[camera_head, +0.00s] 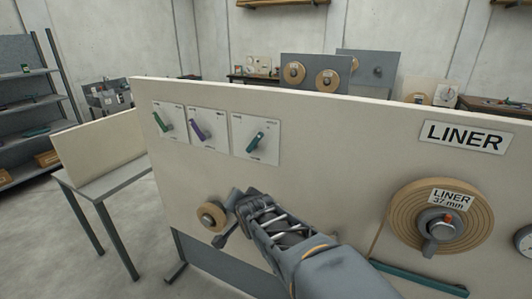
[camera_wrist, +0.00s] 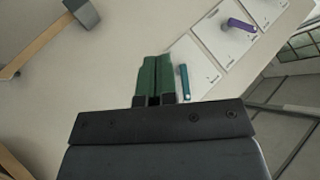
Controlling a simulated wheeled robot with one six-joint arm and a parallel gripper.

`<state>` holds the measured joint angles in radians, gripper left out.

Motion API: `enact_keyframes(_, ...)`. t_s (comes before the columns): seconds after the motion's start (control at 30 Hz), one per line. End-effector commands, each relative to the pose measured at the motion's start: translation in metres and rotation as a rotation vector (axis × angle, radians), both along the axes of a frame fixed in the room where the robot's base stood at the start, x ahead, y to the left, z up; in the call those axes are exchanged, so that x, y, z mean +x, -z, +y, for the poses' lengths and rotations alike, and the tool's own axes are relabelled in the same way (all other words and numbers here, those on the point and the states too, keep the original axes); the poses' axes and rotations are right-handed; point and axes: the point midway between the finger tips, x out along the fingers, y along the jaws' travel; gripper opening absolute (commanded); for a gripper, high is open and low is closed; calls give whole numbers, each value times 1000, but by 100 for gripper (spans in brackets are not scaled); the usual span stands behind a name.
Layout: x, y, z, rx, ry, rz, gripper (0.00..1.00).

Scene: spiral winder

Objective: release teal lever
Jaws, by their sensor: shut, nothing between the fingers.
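The teal lever (camera_head: 256,141) is on the rightmost of three white plates on the cream panel. It slants down to the lower left, and the small print around it is unreadable. In the wrist view the teal lever (camera_wrist: 184,82) shows just right of my fingertips, with a narrow gap in the picture; I cannot tell whether they touch. My gripper (camera_wrist: 153,80) has green fingers pressed together, with nothing between them. In the head view my arm rises from the bottom in front of the panel, below the plates; the fingertips cannot be made out there.
A green lever (camera_head: 164,121) and a purple lever (camera_head: 201,130) stand on the plates to the left. A wooden roller (camera_head: 209,217) is left of my arm. A large liner roll (camera_head: 417,225) is at right. A small table (camera_head: 125,180) stands left of the panel.

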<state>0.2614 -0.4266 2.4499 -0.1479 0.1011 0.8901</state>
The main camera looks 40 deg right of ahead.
Motion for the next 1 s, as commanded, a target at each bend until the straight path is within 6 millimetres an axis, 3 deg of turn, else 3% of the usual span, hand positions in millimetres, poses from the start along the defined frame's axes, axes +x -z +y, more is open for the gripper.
enact_keyframes(0.03,12,11,-23,82,94,-121,0)
enact_keyframes(0.2,34,2,-84,388,293,-578,0)
enact_keyframes(0.4,30,-6,-128,713,293,-969,0)
enact_keyframes(0.67,16,-12,-150,953,203,-1192,0)
enact_keyframes(1.0,13,-15,-152,996,179,-1224,0)
